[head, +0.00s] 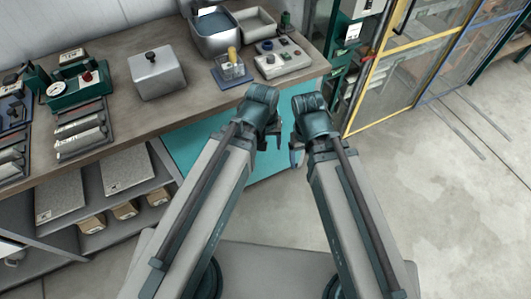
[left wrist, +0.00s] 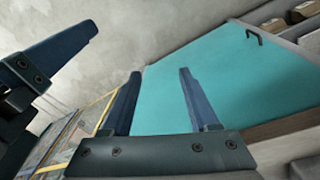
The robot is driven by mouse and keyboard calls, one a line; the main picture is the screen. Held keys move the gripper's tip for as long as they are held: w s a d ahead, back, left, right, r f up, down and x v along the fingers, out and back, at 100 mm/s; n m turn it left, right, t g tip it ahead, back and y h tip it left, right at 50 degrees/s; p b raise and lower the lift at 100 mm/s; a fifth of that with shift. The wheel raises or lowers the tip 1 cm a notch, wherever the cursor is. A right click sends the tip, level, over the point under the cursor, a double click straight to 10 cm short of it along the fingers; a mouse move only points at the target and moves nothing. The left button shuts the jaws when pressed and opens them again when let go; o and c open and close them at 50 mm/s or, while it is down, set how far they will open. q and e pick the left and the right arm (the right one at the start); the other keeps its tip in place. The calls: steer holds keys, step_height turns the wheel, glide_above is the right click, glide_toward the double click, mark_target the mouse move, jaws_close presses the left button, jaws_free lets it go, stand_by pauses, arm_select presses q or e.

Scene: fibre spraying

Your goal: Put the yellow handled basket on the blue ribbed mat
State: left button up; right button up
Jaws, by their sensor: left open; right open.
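A small basket with an upright yellow handle (head: 233,55) stands on the workbench at the upper middle of the head view. A dark blue mat (head: 245,79) lies beneath it; the basket appears to rest on it. The ribs are too small to make out. My left gripper (head: 273,145) is in front of the bench edge, below and right of the basket, and apart from it. In the left wrist view its two fingers (left wrist: 160,73) are spread with nothing between them. My right gripper (head: 297,155) is beside it on the right, open and empty.
A grey control box (head: 283,62) stands right of the mat, with metal bins (head: 214,32) behind. A lidded metal box (head: 156,76) is to the left. The bench (head: 200,98) front is clear there. A teal panel (head: 205,140) is below. A yellow-framed fence (head: 395,60) stands right.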

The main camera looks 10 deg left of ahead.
arm_select(q)
steer(key=s+m, duration=0.1)
steer(key=s+m+g+y, duration=0.1)
steer(key=m, duration=0.1)
steer(key=s+m+y, duration=0.1)
steer(key=s+m, duration=0.1)
steer(key=shift+a+g, duration=0.25)
steer(key=shift+g, duration=0.05)
stand_by(1.9)
